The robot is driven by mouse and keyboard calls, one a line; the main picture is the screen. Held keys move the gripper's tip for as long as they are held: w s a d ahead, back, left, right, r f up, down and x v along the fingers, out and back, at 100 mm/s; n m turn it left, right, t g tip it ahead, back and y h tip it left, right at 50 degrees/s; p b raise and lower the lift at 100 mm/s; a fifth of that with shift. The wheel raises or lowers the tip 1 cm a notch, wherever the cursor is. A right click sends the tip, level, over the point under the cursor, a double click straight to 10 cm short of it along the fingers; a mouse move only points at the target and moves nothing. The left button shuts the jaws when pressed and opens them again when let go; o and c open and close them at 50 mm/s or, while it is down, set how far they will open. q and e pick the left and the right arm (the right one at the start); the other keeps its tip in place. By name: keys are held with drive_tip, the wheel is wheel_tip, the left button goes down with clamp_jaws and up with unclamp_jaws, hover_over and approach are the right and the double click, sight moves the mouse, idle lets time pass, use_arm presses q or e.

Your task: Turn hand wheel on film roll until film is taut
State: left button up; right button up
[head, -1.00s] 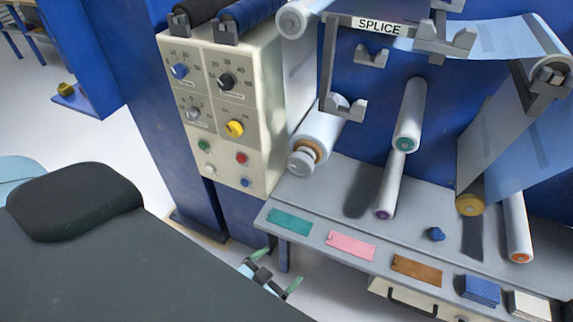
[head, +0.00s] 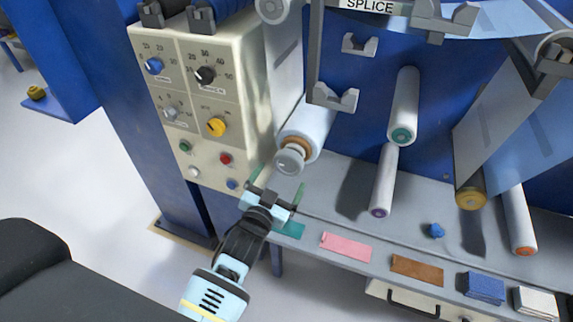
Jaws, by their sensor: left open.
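The film roll (head: 311,126) is white and sits on a spindle at the lower left of the blue machine. Its grey hand wheel (head: 290,161) faces me, in front of a brown core. Pale film runs up from the roll. My left gripper (head: 277,187) is just below the hand wheel, with its two green-tipped fingers apart and nothing seen between them. It looks close to the wheel, but I cannot tell whether it touches. My right gripper is not in view.
The control panel (head: 200,105) with knobs and buttons stands just left of the roll. The grey shelf (head: 340,190) carries a pink card (head: 346,246), a brown card (head: 417,270) and a blue stack (head: 483,288). White rollers (head: 404,105) stand to the right. A SPLICE bracket hangs above.

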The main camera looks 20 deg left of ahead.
sight(286, 168)
use_arm(q)
drive_tip(key=shift+w+d, duration=0.1)
drive_tip(key=shift+w, duration=2.95)
drive_tip(key=shift+c, duration=0.3)
drive_tip(key=c, duration=0.9)
